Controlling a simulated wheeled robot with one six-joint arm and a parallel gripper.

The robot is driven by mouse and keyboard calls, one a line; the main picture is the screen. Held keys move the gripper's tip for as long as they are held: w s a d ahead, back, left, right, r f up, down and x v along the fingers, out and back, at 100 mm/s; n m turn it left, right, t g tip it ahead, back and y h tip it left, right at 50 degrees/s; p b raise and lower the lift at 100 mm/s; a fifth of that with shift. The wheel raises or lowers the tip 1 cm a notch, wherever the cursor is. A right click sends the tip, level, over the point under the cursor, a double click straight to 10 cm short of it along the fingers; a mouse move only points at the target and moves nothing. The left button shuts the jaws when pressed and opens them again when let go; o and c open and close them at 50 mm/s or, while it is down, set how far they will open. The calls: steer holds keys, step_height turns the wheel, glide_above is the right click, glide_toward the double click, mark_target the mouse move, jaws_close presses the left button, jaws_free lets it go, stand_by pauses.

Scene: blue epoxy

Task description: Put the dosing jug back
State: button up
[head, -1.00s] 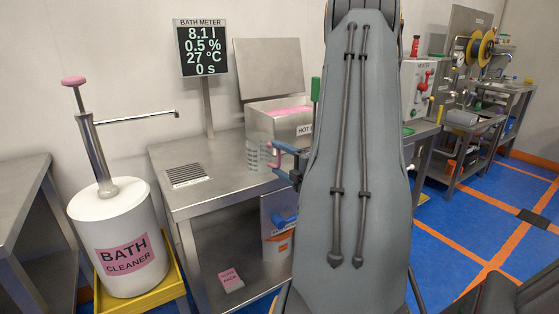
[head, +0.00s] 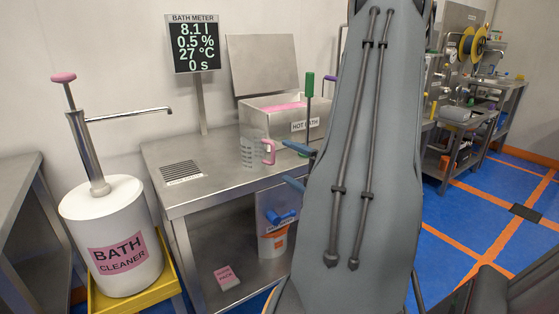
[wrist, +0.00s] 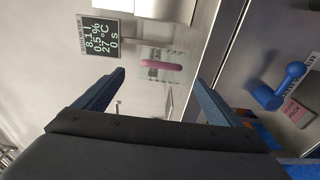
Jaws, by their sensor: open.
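The dosing jug (head: 249,151) is clear with printed marks and a pink handle. It stands upright on the steel bench (head: 205,200), in front of the hot bath (head: 290,115). In the wrist view the jug (wrist: 155,53) shows beyond the fingers, with its pink handle (wrist: 162,65) facing me. My gripper (head: 285,162) is open and empty, its two blue fingers apart, just right of the handle and clear of it. In the wrist view the gripper (wrist: 161,79) has nothing between its fingers. My arm hides the bench's right part.
The bath meter (head: 195,45) stands behind the bench and reads 8.1 l, 0.5 %, 27 °C, 0 s. A drain grille (head: 182,171) lies left of the jug. The bath cleaner drum (head: 115,235) with its pump stands at left. A blue-handled valve (wrist: 275,90) is below the bench top.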

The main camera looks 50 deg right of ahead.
steer(key=w+a+f+m+g+h, duration=0.25)
steer(key=a+f+m+g, duration=0.25)
steer(key=a+m+g, duration=0.5)
steer(key=s+a+m+g+y, duration=0.25)
steer(key=s+a, duration=0.25)
steer(key=a, duration=0.3)
steer(key=s+a+r+m+g+y, duration=0.1)
steer(key=s+a+m+g, duration=0.25)
steer(key=a, duration=0.45)
steer(key=s+a+m+g+y, duration=0.1)
steer(key=s+a+m+g, duration=0.15)
steer(key=s+a, duration=0.45)
steer(key=w+a+r+n+p, duration=0.1)
steer(key=a+r+n+p, duration=0.1)
steer(key=a+r+p, duration=0.2)
steer(key=a+p, duration=0.2)
steer(key=a, duration=0.2)
steer(key=shift+w+a+r+t, duration=0.2)
steer(key=shift+w+t, duration=0.05)
steer(key=shift+t, duration=0.1)
